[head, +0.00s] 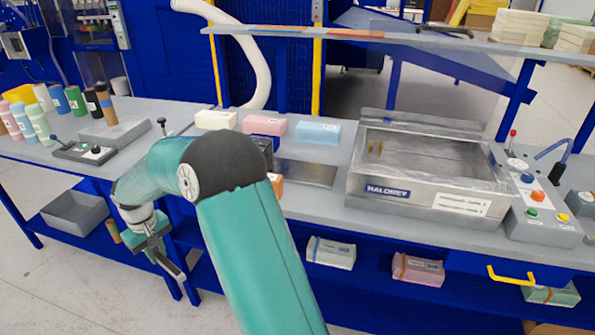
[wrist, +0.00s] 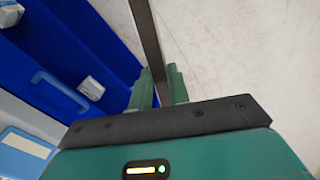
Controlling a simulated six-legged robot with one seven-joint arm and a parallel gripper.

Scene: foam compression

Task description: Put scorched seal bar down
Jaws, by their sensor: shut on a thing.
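The scorched seal bar (wrist: 148,35) is a long, thin, grey metal strip. In the wrist view it runs from the top edge down between the fingers of my gripper (wrist: 159,88), which is shut on it. In the head view my gripper (head: 157,250) hangs at the lower left, in front of the bench and below its top. A short grey length of the bar (head: 173,266) shows there, tilted, over the open floor side. I cannot make out scorch marks.
The grey bench top (head: 330,205) carries the chamber machine (head: 425,195), a flat metal plate (head: 305,173), foam blocks (head: 265,125) and a control box (head: 100,150). A grey bin (head: 75,212) stands on the lower shelf at left. Wrapped blocks (head: 331,253) lie on the shelf below.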

